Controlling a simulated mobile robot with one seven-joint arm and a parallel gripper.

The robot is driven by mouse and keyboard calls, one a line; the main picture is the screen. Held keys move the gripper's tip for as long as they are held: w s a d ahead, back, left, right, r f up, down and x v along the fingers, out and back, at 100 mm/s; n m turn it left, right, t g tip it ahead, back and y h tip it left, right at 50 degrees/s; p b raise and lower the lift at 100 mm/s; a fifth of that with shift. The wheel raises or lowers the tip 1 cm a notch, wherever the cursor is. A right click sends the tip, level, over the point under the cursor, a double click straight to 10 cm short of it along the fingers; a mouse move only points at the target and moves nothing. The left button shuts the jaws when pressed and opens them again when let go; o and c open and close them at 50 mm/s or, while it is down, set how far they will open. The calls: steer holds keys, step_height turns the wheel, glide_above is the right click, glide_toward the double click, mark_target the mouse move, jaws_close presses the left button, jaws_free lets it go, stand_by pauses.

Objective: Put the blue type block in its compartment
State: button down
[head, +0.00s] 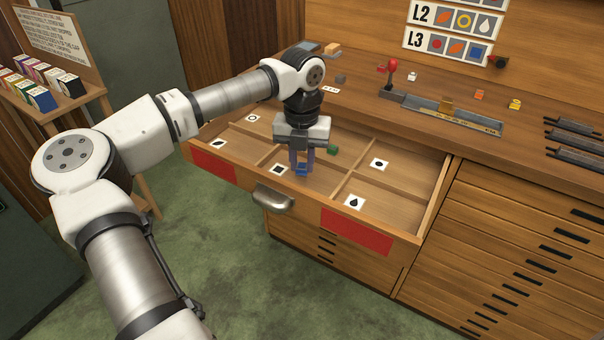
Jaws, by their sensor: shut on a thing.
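My gripper (302,164) points down over the open wooden drawer (428,208) and is shut on the blue type block (301,171). The block is low between the fingertips, just right of a card with a black square (279,169) in the front middle part of the drawer. I cannot tell whether it touches the drawer floor. Other compartments carry a ring card (251,118), a leaf card (218,143), a dark round-looking card (379,163) and a drop card (354,202). A green block (333,150) lies in the drawer, right of my gripper.
Thin dividers separate the compartments. The worktop behind holds a composing tray (445,113), a red-knobbed lever (392,68) and loose blocks, including orange (479,95) and yellow (515,104) ones. A side stand (85,98) with colored boxes is at left.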

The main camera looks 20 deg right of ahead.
mark_target(302, 165)
steer(key=shift+f, duration=2.35)
steer(key=shift+f, duration=0.15)
steer(key=c, duration=1.2)
jaws_free()
steer(key=shift+c, duration=0.2)
step_height(302, 165, up, 12)
steer(key=shift+r, duration=0.2)
